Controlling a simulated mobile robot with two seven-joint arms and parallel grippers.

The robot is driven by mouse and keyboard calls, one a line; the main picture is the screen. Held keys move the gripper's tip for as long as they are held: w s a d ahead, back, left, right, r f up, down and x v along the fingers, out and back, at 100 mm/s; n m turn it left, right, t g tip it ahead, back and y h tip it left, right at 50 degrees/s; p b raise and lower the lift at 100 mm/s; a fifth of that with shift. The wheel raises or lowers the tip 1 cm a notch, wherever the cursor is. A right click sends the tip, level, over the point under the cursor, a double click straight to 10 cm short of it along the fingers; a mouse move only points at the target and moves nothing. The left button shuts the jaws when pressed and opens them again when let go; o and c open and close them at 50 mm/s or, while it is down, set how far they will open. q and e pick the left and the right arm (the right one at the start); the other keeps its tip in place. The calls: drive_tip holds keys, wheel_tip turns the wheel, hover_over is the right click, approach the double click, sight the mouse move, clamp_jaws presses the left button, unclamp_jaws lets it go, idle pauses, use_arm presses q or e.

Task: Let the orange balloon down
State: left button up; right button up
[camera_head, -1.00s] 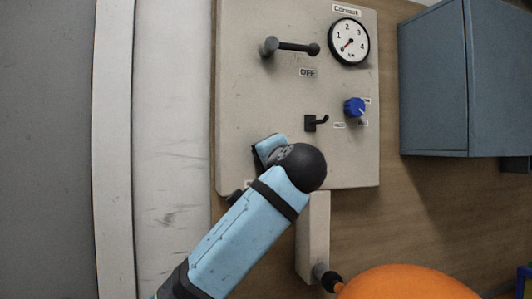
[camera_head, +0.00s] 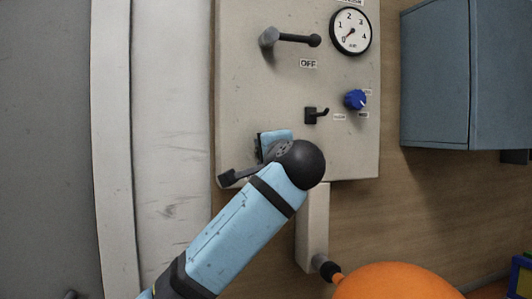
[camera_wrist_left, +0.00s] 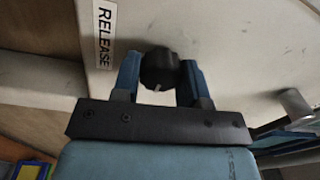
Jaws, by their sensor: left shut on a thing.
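The orange balloon (camera_head: 392,282) is at the bottom of the head view, its neck at the black nozzle (camera_head: 328,270) under the panel's pipe. It looks round and full, and its lower part is cut off. My left gripper (camera_wrist_left: 161,78) is shut on a black knob (camera_wrist_left: 159,66) with a white mark, beside the RELEASE label (camera_wrist_left: 105,34) in the left wrist view. In the head view my left arm reaches the lower left of the panel, and its black wrist joint hides the knob and label. My right gripper is not in view.
The beige panel (camera_head: 250,95) carries a lever (camera_head: 293,40) above an OFF label, a dial gauge (camera_head: 350,31) with its needle near the low end, a black switch (camera_head: 316,115) and a blue knob (camera_head: 355,99). A blue-grey cabinet (camera_head: 435,85) is at the right.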

use_arm(q)
drive_tip(key=o, duration=0.9)
drive_tip(key=shift+b+v, duration=1.1)
drive_tip(key=shift+v, duration=5.85)
drive_tip(key=shift+f, duration=0.1)
